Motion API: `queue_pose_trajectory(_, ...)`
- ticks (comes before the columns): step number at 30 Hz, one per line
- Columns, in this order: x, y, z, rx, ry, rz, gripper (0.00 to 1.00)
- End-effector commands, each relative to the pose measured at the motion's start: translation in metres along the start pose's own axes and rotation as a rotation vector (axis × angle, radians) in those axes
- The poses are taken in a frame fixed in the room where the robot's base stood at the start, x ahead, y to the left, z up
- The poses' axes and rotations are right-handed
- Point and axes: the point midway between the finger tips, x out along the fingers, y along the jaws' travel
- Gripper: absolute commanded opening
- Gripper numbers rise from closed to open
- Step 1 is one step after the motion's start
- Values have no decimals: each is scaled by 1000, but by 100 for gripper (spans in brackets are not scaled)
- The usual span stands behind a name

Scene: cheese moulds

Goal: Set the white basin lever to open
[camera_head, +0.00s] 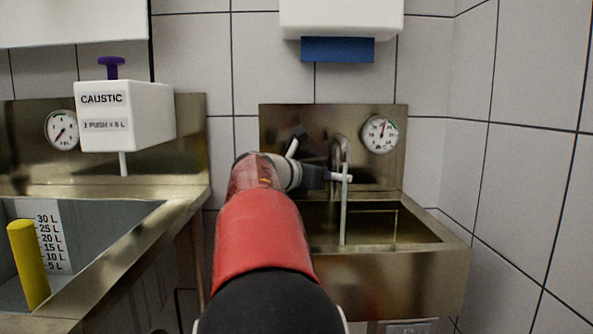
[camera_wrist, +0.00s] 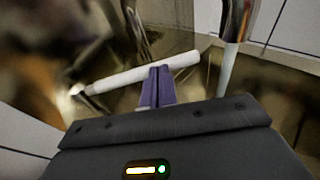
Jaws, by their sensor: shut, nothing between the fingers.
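The white lever (camera_wrist: 120,79) is a long pale rod lying across the wrist view, slightly tilted, its right end higher. In the head view its white end (camera_head: 343,177) shows just right of my gripper, in front of the tap pipe; the rest is hidden behind my arm. My gripper (camera_wrist: 157,70) has its purple fingers together and empty. The fingertips overlap the lever near its middle-right; I cannot tell whether they touch it. In the head view my gripper (camera_head: 318,177) is partly hidden by my wrist. The steel basin (camera_head: 429,259) is below and right of it.
The metal tap pipe (camera_head: 344,215) hangs into the basin close to my gripper. A round gauge (camera_head: 380,134) is on the steel backsplash. At left are a larger sink (camera_head: 140,235), a yellow cylinder (camera_head: 29,264) and a white CAUSTIC dispenser (camera_head: 141,117). Tiled walls stand behind and right.

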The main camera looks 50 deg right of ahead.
Motion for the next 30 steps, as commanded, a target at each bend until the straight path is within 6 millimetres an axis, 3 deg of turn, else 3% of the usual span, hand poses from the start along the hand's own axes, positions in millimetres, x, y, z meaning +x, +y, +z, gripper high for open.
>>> queue_pose_trajectory(12, 26, -3, 6, -1, 1, -6, 0)
queue_pose_trajectory(30, 29, -2, 5, 0, 0, -4, 0)
